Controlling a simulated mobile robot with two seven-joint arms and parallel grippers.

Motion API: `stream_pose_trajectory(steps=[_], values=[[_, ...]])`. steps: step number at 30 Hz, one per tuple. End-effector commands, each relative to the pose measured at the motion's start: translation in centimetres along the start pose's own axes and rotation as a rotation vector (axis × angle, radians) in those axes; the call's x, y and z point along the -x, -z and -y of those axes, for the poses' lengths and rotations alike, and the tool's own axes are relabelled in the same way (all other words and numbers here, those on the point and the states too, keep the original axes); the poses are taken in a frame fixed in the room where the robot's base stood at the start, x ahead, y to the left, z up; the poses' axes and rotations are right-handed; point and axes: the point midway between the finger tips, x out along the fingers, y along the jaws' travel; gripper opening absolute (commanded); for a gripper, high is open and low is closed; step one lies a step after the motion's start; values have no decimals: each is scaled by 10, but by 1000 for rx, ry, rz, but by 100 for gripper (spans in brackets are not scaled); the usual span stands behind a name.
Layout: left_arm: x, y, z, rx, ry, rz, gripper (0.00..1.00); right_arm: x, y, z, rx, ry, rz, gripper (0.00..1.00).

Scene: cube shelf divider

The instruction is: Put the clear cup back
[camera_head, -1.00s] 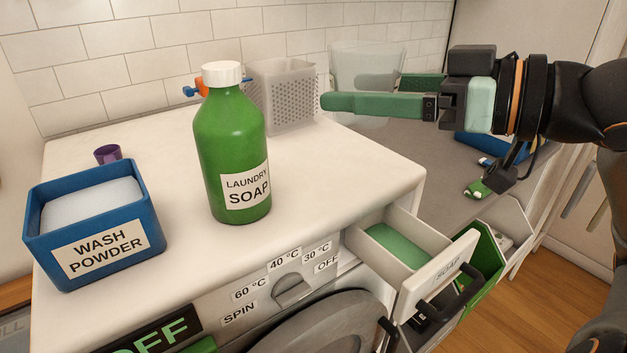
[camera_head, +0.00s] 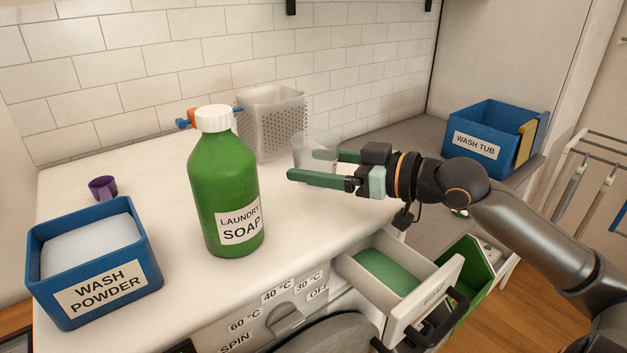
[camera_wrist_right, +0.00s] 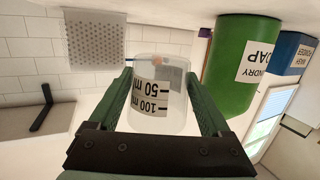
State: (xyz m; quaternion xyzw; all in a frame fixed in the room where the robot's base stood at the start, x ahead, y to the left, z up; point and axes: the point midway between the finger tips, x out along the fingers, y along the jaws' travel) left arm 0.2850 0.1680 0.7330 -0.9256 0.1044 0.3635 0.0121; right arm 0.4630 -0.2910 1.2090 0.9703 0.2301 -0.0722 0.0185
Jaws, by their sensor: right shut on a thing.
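The clear cup (camera_head: 316,149) is at the back right of the white machine top. It also shows in the right wrist view (camera_wrist_right: 160,108), with 50 and 100 ml marks on its side. My right gripper (camera_head: 317,166) has its green fingers on either side of the cup and is shut on it. The cup looks upright, at or just above the top; I cannot tell if it touches. My left gripper is not in view.
A green laundry soap bottle (camera_head: 224,190) stands left of the cup. A perforated grey basket (camera_head: 270,125) is behind it. The blue wash powder box (camera_head: 95,262) and purple cup (camera_head: 102,187) are far left. An open soap drawer (camera_head: 350,268) sticks out below my right arm.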

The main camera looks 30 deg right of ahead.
Motion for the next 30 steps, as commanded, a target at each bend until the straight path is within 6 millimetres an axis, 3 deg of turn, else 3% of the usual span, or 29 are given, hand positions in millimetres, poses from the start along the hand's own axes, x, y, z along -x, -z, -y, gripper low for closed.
stream_pose_trajectory(steps=[11, 17, 28, 29, 30], values=[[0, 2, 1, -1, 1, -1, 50, -20, -23, -16, 1, -2, -1, 22], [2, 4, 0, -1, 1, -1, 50, -23, -51, -15, -3, -1, 0, 22], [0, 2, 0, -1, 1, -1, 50, -24, -56, -14, 1, -1, -1, 22], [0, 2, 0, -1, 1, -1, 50, -24, -56, -14, 1, -1, -1, 83], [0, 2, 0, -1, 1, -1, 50, -24, -55, -14, 1, -1, -1, 88]])
